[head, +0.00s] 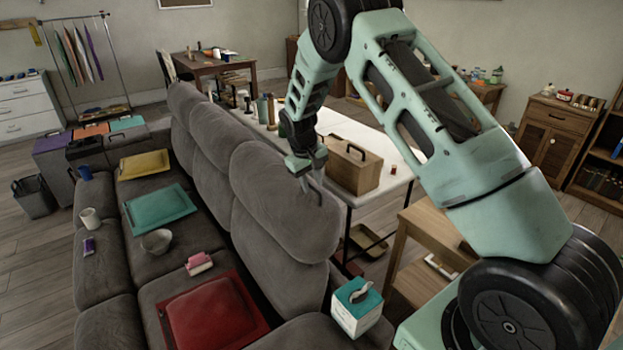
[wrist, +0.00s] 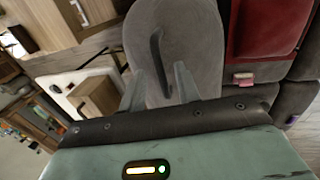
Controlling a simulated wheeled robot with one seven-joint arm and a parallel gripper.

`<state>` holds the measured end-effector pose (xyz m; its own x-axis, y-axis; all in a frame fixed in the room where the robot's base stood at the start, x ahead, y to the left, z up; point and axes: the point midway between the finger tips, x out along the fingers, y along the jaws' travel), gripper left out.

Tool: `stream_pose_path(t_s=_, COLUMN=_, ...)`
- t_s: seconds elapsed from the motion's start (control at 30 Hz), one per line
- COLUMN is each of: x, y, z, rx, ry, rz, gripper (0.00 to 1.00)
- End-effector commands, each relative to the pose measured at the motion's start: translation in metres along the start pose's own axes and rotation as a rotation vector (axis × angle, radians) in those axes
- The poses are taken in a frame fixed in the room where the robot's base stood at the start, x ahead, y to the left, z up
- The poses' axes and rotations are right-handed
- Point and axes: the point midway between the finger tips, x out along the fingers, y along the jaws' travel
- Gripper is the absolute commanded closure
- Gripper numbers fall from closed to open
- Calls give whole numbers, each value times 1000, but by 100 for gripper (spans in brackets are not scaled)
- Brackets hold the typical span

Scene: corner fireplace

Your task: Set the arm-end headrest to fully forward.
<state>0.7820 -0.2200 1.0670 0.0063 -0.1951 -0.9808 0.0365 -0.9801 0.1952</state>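The grey sofa's arm-end headrest (head: 280,205) is the nearest of its padded headrests in the head view. It looks roughly upright above its backrest; I cannot tell its exact tilt setting. It fills the upper middle of the wrist view (wrist: 200,40). A dark curved strap or handle (wrist: 157,62) shows against it. My gripper (head: 308,175) is at the headrest's upper rear edge. In the wrist view its two fingers (wrist: 159,80) are apart, on either side of the strap's lower part. I cannot tell whether they touch the strap or headrest.
A white table (head: 385,150) with a wooden toolbox (head: 352,165) stands behind the sofa. A tissue box (head: 356,305) stands near the sofa's near end. A red tray (head: 213,312) and pink item (head: 199,263) lie on the seats. A wooden side table (head: 432,225) is close to my arm.

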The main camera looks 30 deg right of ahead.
Motion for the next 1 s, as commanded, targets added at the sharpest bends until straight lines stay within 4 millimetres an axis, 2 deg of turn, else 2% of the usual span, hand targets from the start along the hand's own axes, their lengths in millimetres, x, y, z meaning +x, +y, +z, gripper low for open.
stream_pose_path(t_s=0.33, x=4, y=0, z=0, rx=0, ry=1, rz=0, gripper=68)
stream_pose_path(t_s=0.43, x=4, y=0, z=0, rx=0, ry=1, rz=0, gripper=95)
stream_pose_path(t_s=0.47, x=4, y=0, z=0, rx=0, ry=1, rz=0, gripper=100)
stream_pose_path(t_s=0.77, x=2, y=-5, z=-1, rx=-3, ry=2, rz=11, gripper=100)
stream_pose_path(t_s=1.0, x=-4, y=-29, z=-1, rx=-9, ry=3, rz=89, gripper=100)
